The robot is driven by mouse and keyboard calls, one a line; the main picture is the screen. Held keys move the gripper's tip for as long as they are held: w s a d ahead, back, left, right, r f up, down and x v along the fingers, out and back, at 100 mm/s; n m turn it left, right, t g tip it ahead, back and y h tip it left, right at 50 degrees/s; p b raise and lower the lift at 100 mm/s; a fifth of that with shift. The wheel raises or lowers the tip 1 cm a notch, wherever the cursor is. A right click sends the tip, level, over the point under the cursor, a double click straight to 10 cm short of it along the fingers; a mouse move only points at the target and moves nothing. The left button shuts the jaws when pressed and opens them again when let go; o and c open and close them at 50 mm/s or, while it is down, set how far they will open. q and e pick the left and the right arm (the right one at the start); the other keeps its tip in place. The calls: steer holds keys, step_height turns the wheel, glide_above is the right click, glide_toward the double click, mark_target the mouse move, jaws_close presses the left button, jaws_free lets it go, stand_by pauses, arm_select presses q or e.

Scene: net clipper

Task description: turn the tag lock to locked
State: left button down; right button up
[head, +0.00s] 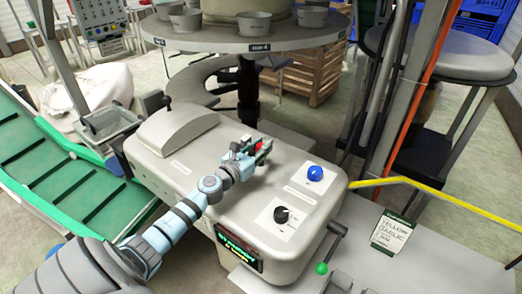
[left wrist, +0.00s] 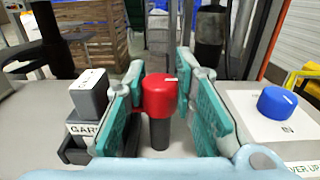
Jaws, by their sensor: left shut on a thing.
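The red knob (left wrist: 159,96), which I take for the tag lock, stands on a dark stem in the left wrist view. A white mark on its top points away and slightly right. It shows as a small red spot in the head view (head: 260,146), mostly hidden by the fingers. My left gripper (head: 257,151) is shut on the red knob, with a teal pad on each side of it. The knob's own lettering is hidden, so I cannot read its setting. My right gripper is not in view.
The grey machine top (head: 172,158) carries a blue knob (head: 315,173) and a black dial (head: 281,214). A green-tipped lever (head: 321,268) sticks out at its front right. A grey block (left wrist: 88,93) stands left of the red knob. A round table (head: 215,42) with bowls is behind.

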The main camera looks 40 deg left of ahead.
arm_select(q)
steer(key=shift+f+h, duration=0.1)
steer(key=shift+h, duration=0.2)
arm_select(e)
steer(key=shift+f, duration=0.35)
arm_select(q)
steer(key=c, duration=1.3)
jaws_free()
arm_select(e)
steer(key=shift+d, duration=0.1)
